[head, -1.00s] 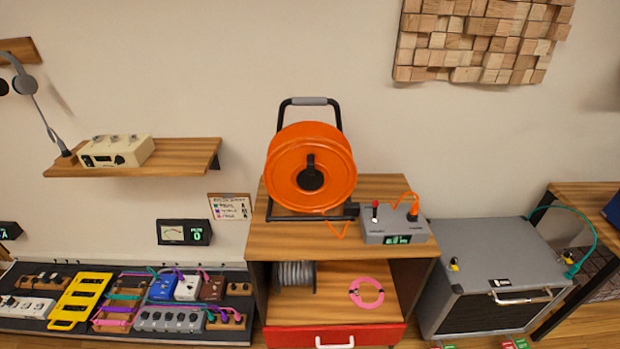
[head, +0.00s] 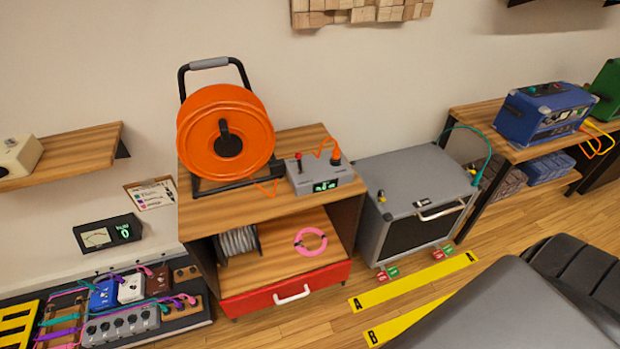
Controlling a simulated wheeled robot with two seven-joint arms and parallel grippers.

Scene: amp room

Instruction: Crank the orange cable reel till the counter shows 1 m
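The orange cable reel (head: 205,152) stands upright in a black frame with a grey-topped handle, on top of the wooden cabinet (head: 285,149). A black hub with a short upright crank piece sits at the middle of its face. An orange cable runs from the reel to a grey box (head: 318,181) beside it, which has a red-tipped switch and an orange plug. The box carries a small green-lit display (head: 326,186); its digits are too small to read. Neither gripper is in view; only a dark part of my body shows at the lower right.
The cabinet's open shelf holds a grey coil (head: 238,243) and a pink ring (head: 311,241), above a red drawer (head: 262,295). A grey amp (head: 415,170) stands right of it. Yellow strips (head: 415,280) mark open floor. A pedalboard (head: 185,325) lies lower left.

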